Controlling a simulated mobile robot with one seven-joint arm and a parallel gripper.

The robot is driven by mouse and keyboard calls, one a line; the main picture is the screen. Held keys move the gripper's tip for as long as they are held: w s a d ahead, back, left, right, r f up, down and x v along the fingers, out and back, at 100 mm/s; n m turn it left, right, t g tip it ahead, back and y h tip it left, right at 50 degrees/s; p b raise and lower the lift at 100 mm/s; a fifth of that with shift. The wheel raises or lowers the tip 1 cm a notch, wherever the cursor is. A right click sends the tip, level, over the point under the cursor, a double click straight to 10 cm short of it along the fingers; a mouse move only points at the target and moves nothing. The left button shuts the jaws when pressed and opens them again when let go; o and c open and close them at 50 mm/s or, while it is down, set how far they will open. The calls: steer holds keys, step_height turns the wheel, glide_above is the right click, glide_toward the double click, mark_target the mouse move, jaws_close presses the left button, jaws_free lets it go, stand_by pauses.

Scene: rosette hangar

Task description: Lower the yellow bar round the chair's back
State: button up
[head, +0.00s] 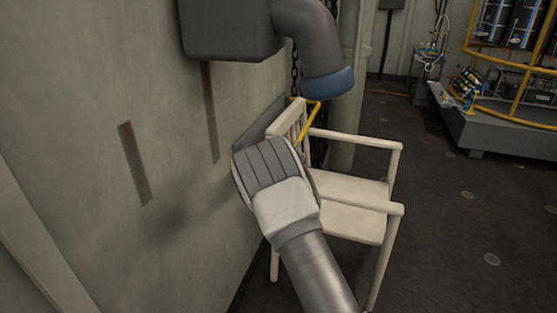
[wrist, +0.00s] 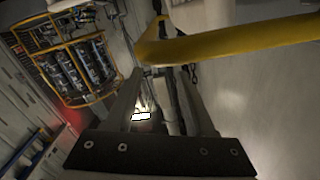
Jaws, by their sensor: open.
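The white chair (head: 345,190) stands against the wall, its slatted back (head: 287,121) partly hidden by my arm. The yellow bar (head: 308,122) shows as a bent piece at the top of the chair's back, its lower part hidden. In the wrist view the yellow bar (wrist: 240,43) crosses the upper right, close to the fingertips, and bends at its left end. My gripper (wrist: 159,78) is open, its two fingers apart, with no object clearly held between them. I cannot tell whether a finger touches the bar. In the head view my own wrist hides the fingers.
A grey wall (head: 100,120) runs close along the left. A grey duct with a blue rim (head: 329,82) hangs above the chair. A chain (head: 296,60) and a pale column (head: 350,80) stand behind. Open dark floor (head: 470,220) lies to the right, before a yellow-railed platform (head: 500,133).

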steer(key=p+v, duration=0.2)
steer(key=v, duration=1.2)
steer(key=shift+p, duration=0.35)
steer(key=s+d+r+n+g+y, duration=0.2)
steer(key=s+r+n+g+y, duration=0.3)
steer(key=s+r+y, duration=0.7)
steer(key=s+d+r+n+g+h, duration=0.1)
steer(key=s+d+n+g+h, duration=0.15)
steer(key=s, duration=1.25)
steer(key=s+d+n+g+h, duration=0.1)
steer(key=s+d+g+h, duration=0.25)
steer(key=s, duration=1.15)
step_height(320, 180, up, 22)
steer(key=y+p, duration=0.1)
steer(key=p, duration=2)
steer(key=shift+w+d+p, duration=0.2)
steer(key=shift+d+p, duration=0.1)
steer(key=shift+p, duration=0.05)
steer(key=shift+m, duration=0.25)
